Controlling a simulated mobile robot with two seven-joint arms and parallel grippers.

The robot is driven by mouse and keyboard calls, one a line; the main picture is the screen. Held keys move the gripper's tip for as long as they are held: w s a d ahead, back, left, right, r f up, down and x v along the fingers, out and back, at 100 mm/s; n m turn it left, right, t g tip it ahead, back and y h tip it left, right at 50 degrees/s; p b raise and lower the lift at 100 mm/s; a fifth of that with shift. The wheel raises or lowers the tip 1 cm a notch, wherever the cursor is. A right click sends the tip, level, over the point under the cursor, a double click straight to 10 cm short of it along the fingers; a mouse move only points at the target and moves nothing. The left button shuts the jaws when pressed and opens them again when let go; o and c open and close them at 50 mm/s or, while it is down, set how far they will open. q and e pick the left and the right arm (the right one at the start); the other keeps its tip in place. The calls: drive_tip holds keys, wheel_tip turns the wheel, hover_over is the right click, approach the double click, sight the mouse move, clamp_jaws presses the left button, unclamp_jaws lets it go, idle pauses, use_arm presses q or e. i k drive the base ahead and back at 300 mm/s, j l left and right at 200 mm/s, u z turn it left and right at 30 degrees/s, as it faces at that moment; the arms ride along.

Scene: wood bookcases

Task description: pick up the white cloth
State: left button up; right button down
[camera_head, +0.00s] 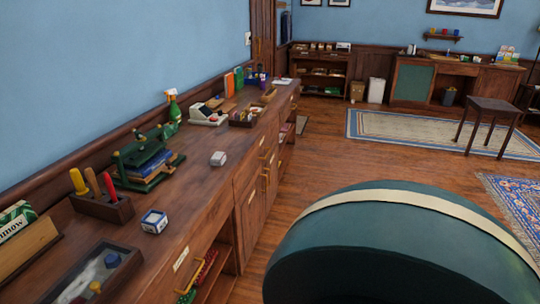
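I cannot make out a white cloth for certain. A pale, whitish shape (88,277) lies in a dark tray (66,294) at the near left end of the long wooden counter (186,189); I cannot tell whether it is cloth. A small flat white item (283,82) lies at the counter's far end, too small to identify. Neither of my grippers shows in the head view.
Wooden floor (312,153) is open beyond the counter.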

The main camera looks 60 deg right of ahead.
sight(218, 158)
drive_tip(key=z, duration=1.6)
drive_tip(key=i+l, duration=0.1)
drive_tip(key=i, duration=0.1)
